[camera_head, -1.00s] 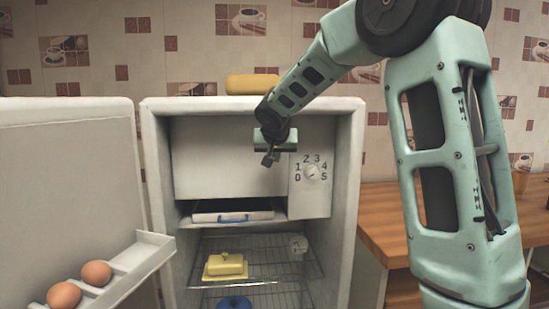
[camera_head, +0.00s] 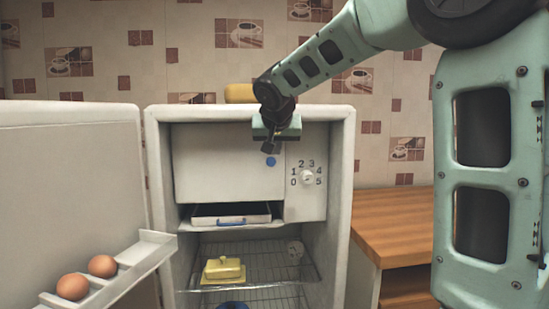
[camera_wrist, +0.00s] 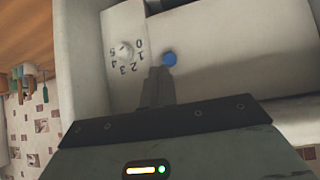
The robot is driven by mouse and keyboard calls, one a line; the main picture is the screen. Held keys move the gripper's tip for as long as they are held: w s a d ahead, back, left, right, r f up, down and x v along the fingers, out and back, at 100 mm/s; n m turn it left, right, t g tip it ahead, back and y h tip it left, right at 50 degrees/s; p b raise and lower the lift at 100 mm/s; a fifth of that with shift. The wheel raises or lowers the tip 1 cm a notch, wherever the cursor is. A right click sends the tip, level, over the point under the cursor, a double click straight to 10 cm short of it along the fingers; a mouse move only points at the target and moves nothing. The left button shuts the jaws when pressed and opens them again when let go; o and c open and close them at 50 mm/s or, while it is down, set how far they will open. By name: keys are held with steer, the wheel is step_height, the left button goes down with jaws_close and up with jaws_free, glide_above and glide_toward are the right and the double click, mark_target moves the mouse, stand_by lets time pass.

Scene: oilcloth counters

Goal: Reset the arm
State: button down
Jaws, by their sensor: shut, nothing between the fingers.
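My gripper (camera_head: 268,147) is shut and empty. It hangs in front of the upper right part of the open fridge (camera_head: 346,190), close to the white freezer panel (camera_head: 225,165). My arm reaches it from the upper right. In the wrist view my gripper (camera_wrist: 160,78) points toward the panel, with its closed fingertips just beside a blue dot (camera_wrist: 169,59). The numbered dial (camera_wrist: 125,51) is to the left there. In the head view the blue dot (camera_head: 270,161) shows just below the fingers, and the dial (camera_head: 307,177) is to the lower right.
The fridge door (camera_head: 70,190) stands open at left, with two eggs (camera_head: 103,265) on its shelf. A shallow tray (camera_head: 231,220) sits under the panel. A yellow butter dish (camera_head: 223,268) stands on the wire rack. A wooden counter (camera_head: 400,220) is at right.

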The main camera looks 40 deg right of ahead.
steer(key=shift+v, duration=0.8)
